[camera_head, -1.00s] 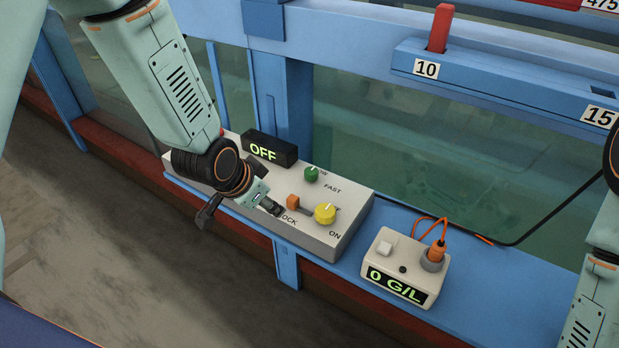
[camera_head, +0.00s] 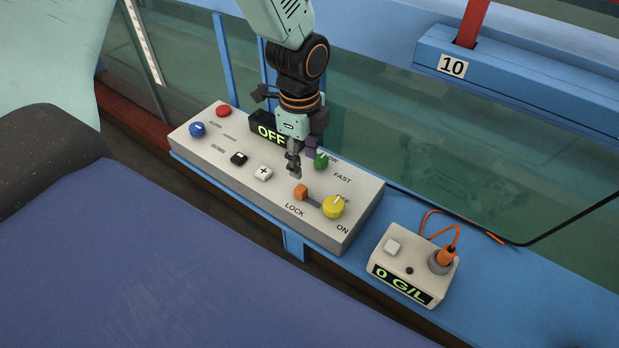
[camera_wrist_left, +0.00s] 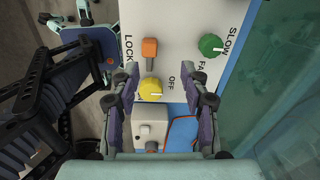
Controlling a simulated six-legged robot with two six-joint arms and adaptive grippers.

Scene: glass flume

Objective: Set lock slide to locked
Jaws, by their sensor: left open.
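The lock slide is a small orange block (camera_head: 301,192) on the sloped grey control panel (camera_head: 215,158), with the word LOCK printed in front of it. A dark slot runs from the block toward the yellow knob (camera_head: 333,207). In the left wrist view the orange block (camera_wrist_left: 149,48) stands beside the LOCK label, above the yellow knob (camera_wrist_left: 150,88) in the picture. My left gripper (camera_head: 303,161) points down over the panel, behind the orange block and apart from it. In the wrist view its fingers (camera_wrist_left: 159,80) are spread and empty. My right gripper is out of view.
A green knob (camera_head: 321,160) is close beside the left fingers. An OFF display (camera_head: 268,131) stands behind the panel's middle. A 0 G/L meter box (camera_head: 411,268) with an orange cable sits to the right. The flume glass (camera_head: 440,160) rises behind.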

